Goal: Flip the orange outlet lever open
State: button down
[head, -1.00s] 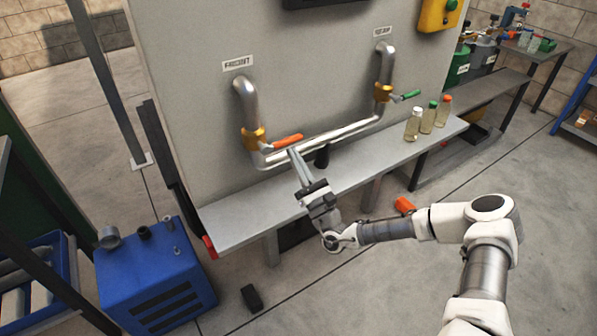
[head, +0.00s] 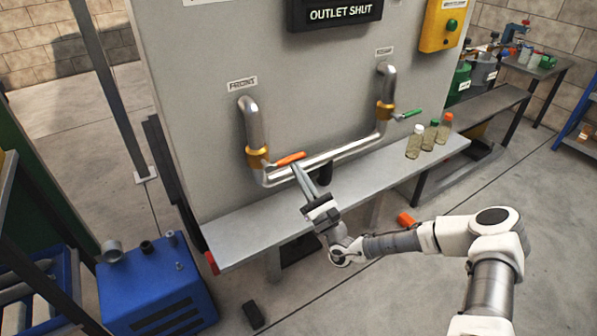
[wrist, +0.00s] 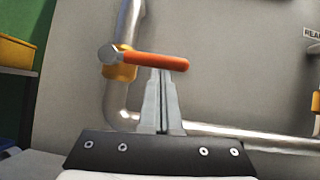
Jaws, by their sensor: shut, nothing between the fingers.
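The orange outlet lever (head: 290,159) sits on a brass valve (head: 257,158) on the left pipe, under the FRONT label. It points right, roughly level. In the wrist view the orange lever (wrist: 155,60) crosses the picture just beyond my fingertips. My gripper (head: 297,170) is shut and empty, with its tips at or just below the lever's right part; I cannot tell whether they touch it. In the wrist view my gripper (wrist: 161,78) shows both fingers together. A dark display (head: 340,13) on the panel reads OUTLET SHUT.
A green lever (head: 411,113) sits on the right pipe's valve. Several capped bottles (head: 430,137) stand on the grey shelf (head: 240,236) at right. A blue machine (head: 155,285) stands at lower left. A yellow box with a green button (head: 440,25) hangs at upper right.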

jog(key=shift+r+n, duration=0.25)
jog(key=shift+n, duration=0.05)
jog(key=s+a+r+n+g+y+p, duration=0.1)
jog(key=r+n+g+p, duration=0.3)
jog(key=n, duration=0.6)
jog(key=s+a+r+n+g+y+p, duration=0.1)
jog(key=a+r+n+g+p, duration=0.1)
jog(key=r+n+g+p, duration=0.3)
jog(key=shift+a+r+n+g+p, duration=0.2)
jog(key=shift+n+g+p, duration=1.6)
jog(key=shift+n+p, duration=1.25)
jog(key=shift+s+r+n, duration=0.1)
jog(key=shift+s+n, duration=0.05)
jog(key=shift+n, duration=0.1)
jog(key=shift+d+b, duration=0.1)
jog(key=shift+b, duration=0.2)
